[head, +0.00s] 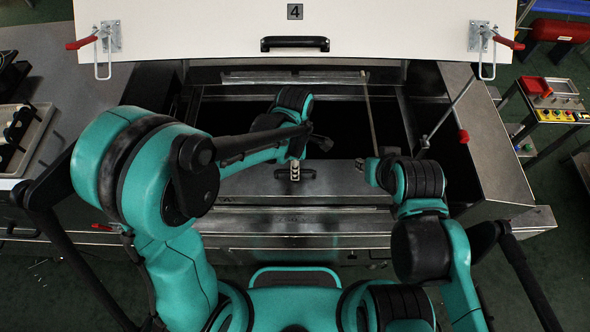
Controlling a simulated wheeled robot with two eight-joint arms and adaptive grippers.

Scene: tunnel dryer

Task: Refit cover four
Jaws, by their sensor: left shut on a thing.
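Cover four (200,35) is a broad white panel marked "4" with a black bar handle (295,43). It stands raised at the back, above the dark open bay of the dryer. A red-handled latch (97,40) hangs at its left end and another latch (485,45) at its right end. My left gripper (294,170) reaches into the middle of the opening. It appears shut on a small black handle (308,174) on the steel front ledge, well away from the cover. My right gripper (362,165) is by the ledge, to the right; its fingers are too small to read.
A thin rod (445,115) with a red knob slants beside the bay's right edge. A steel side panel (490,150) stands on the right. A control box (556,103) is farther right. A tray (28,140) with tools lies on the left worktop.

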